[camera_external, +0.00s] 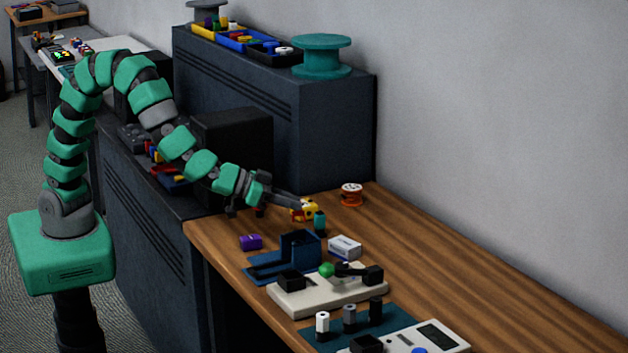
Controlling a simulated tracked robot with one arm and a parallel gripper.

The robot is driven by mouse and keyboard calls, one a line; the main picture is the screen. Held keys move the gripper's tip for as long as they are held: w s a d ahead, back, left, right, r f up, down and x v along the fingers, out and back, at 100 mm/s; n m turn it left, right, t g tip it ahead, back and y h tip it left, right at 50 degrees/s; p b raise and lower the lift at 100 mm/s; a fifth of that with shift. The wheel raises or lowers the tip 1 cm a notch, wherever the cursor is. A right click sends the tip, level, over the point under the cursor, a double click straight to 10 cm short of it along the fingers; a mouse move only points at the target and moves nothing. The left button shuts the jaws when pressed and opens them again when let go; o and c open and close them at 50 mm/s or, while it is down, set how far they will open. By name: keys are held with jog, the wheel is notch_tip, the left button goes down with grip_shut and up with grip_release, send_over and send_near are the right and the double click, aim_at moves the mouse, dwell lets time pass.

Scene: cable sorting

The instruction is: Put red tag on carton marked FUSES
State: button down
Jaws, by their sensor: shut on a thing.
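My gripper (296,205) reaches in from the left, low over the far left part of the wooden bench. It is shut on a small red piece (297,213), which looks like the red tag; the fingers partly hide it. A small yellow carton (308,211) is right at the fingertips, and I cannot tell whether the tag touches it. No lettering is readable, so I cannot tell which carton is marked FUSES.
A teal-topped cylinder (320,222) stands just in front of the yellow carton. An orange spool (351,195) stands behind it to the right. A blue holder (299,250) and a cream fixture with a green knob (326,270) are nearer. The right side of the bench is bare.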

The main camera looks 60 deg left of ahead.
jog(key=w+d, duration=0.4)
jog(key=w, duration=0.1)
jog(key=w+d+f, duration=0.1)
jog(key=w+d, duration=0.2)
jog(key=shift+w+d, duration=0.1)
jog(key=shift+w, duration=0.15)
jog(key=shift+f+b, duration=0.75)
jog(key=shift+f, duration=1.05)
jog(key=shift+r, duration=0.1)
jog(key=c, duration=1.3)
grip_release()
jog(key=p+v, duration=0.1)
jog(key=v, duration=1.1)
jog(key=shift+p, duration=0.35)
